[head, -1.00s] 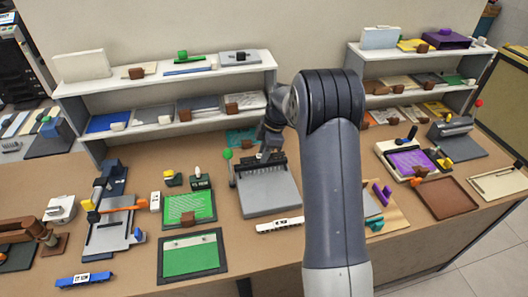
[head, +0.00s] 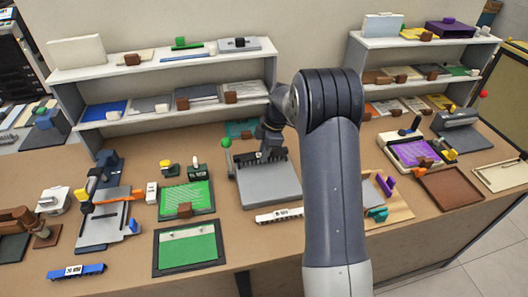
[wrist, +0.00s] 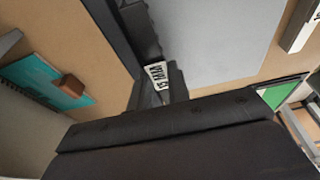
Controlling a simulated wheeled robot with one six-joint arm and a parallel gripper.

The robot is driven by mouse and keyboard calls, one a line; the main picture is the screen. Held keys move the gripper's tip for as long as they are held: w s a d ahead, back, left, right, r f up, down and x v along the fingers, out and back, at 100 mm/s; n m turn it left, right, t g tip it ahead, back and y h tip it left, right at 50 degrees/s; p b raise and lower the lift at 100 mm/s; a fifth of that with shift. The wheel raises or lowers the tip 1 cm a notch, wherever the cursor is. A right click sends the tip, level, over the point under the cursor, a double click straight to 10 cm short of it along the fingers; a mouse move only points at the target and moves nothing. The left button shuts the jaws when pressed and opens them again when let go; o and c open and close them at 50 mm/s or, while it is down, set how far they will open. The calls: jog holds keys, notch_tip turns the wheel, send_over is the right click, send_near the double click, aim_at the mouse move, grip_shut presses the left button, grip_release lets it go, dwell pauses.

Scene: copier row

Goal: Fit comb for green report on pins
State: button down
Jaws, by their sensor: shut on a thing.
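My gripper (head: 266,150) is shut on a black comb (head: 250,159) at the back edge of the grey binding machine (head: 268,187). In the wrist view the dark comb (wrist: 143,30) with a white label (wrist: 157,76) runs up from the fingers, beside the machine's grey plate (wrist: 215,40). I cannot tell whether the comb is seated on the pins, as the gripper and arm hide part of it. A green sheet with white marks (head: 178,199) lies on a dark board left of the machine. A plainer green panel (head: 187,250) in a dark frame lies in front of it.
A white comb (head: 279,215) lies just in front of the machine, and a blue comb (head: 77,271) lies at the front left. A green knob (head: 225,143) stands at the machine's left. Shelves (head: 100,137) stand behind. A brown tray (head: 449,188) is at the right.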

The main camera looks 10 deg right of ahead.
aim_at(273, 154)
jog(key=shift+s+f, duration=0.25)
jog(key=shift+f, duration=0.35)
jog(key=c, duration=1.3)
grip_release()
jog(key=shift+s, duration=0.1)
jog(key=shift+o, duration=0.2)
jog(key=shift+r, duration=0.15)
jog(key=shift+d+r, duration=0.1)
jog(key=shift+r, duration=0.2)
jog(key=v, duration=1.1)
jog(key=shift+b, duration=0.35)
jog(key=x, duration=1)
jog(key=shift+w+f+p, duration=0.3)
jog(key=shift+w+p, duration=0.05)
jog(key=shift+p, duration=0.05)
jog(key=shift+f, duration=0.2)
